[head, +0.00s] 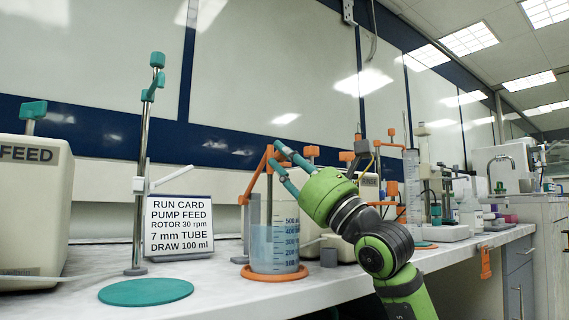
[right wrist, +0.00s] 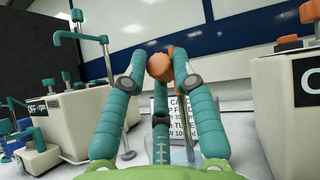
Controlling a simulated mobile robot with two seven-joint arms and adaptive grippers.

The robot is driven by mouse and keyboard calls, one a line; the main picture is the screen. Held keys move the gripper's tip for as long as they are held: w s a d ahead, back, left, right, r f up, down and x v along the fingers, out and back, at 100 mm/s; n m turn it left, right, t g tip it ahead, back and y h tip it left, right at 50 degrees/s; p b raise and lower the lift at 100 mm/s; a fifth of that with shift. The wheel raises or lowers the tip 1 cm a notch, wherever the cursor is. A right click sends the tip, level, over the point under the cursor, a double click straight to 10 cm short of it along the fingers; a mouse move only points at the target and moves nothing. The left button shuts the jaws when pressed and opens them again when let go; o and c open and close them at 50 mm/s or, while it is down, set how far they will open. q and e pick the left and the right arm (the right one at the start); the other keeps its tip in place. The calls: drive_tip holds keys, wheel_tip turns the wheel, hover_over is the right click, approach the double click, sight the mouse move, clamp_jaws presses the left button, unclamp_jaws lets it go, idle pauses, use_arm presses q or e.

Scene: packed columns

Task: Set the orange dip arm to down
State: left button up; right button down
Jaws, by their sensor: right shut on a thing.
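The orange dip arm (head: 257,174) stands by the beaker; its orange link slants from the top near my fingertips down to the left. Its orange knob (right wrist: 160,67) shows between the fingertips in the right wrist view. A thin rod hangs below it toward the beaker. My right gripper (head: 276,155), green with teal fingers, reaches in from the right and is shut on the dip arm's upper end. The graduated beaker (head: 262,250) holds blue liquid and stands on an orange disc (head: 248,274). My left gripper is not in view.
A run card (head: 178,224) stands left of the beaker, beside a teal-clamped stand (head: 140,190) and a teal disc (head: 146,292). A cream FEED pump (head: 30,205) is at far left. More pumps and stands crowd the bench behind and right of my right arm.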

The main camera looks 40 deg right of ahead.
drive_tip(key=shift+d+r, duration=0.1)
drive_tip(key=shift+d, duration=0.15)
drive_tip(key=c, duration=1.3)
unclamp_jaws()
drive_tip(key=shift+o, duration=1)
drive_tip(key=shift+s+d, duration=0.1)
drive_tip(key=shift+d, duration=0.05)
drive_tip(key=shift+f, duration=0.2)
drive_tip(key=shift+s+f, duration=0.2)
drive_tip(key=v, duration=1.1)
drive_tip(key=shift+s+f, duration=0.1)
